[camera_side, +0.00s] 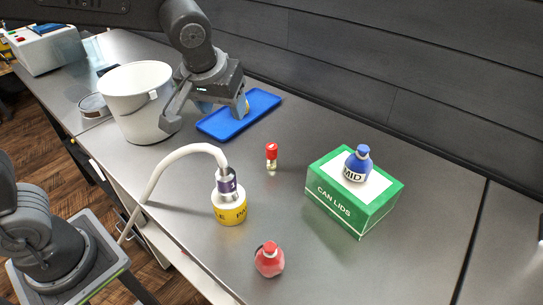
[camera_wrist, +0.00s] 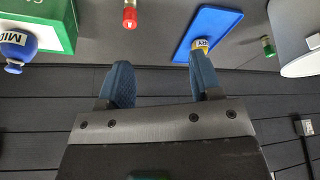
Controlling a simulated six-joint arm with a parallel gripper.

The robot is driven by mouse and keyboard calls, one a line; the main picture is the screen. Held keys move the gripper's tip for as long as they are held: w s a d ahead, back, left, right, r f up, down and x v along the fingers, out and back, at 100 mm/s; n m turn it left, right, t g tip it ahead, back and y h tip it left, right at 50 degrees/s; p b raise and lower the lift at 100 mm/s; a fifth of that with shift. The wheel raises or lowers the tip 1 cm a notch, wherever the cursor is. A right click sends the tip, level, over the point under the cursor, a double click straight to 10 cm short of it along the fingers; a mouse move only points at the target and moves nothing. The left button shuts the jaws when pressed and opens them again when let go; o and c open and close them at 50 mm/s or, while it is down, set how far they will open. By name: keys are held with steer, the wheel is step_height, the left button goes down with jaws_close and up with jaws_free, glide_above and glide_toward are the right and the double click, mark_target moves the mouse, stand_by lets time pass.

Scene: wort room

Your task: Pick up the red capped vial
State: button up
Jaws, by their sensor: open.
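The red capped vial (camera_side: 271,152) stands upright on the metal bench in the side view, with a pale lower part under its cap. In the wrist view the vial (camera_wrist: 130,17) shows at the top edge, partly cut off, beyond the fingertips. My gripper (camera_side: 206,108) is open and empty, up and to the left of the vial in the side view, near the bucket and blue tray. In the wrist view its two blue fingers (camera_wrist: 160,62) are spread with nothing between them.
A white bucket (camera_side: 134,92) and a blue tray (camera_side: 262,104) bearing a small yellow-labelled container (camera_wrist: 200,45) are close to my gripper. A green box (camera_side: 378,211) with a blue bottle (camera_side: 359,163), a hosed yellow-banded bottle (camera_side: 230,211) and a red bottle (camera_side: 269,259) surround the vial. A green-capped vial (camera_wrist: 268,48) also shows.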

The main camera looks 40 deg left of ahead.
steer(key=n, duration=0.2)
glide_toward(272, 147)
steer(key=d+r, duration=0.1)
steer(key=y, duration=0.1)
steer(key=x, duration=0.8)
steer(key=shift+s+d+f, duration=0.1)
steer(key=shift+f, duration=0.1)
steer(key=shift+a+x, duration=0.2)
steer(key=shift+x, duration=2.6)
steer(key=shift+s, duration=0.15)
steer(key=shift+c, duration=0.3)
steer(key=c, duration=0.9)
steer(key=shift+c, duration=0.2)
steer(key=shift+r, duration=0.1)
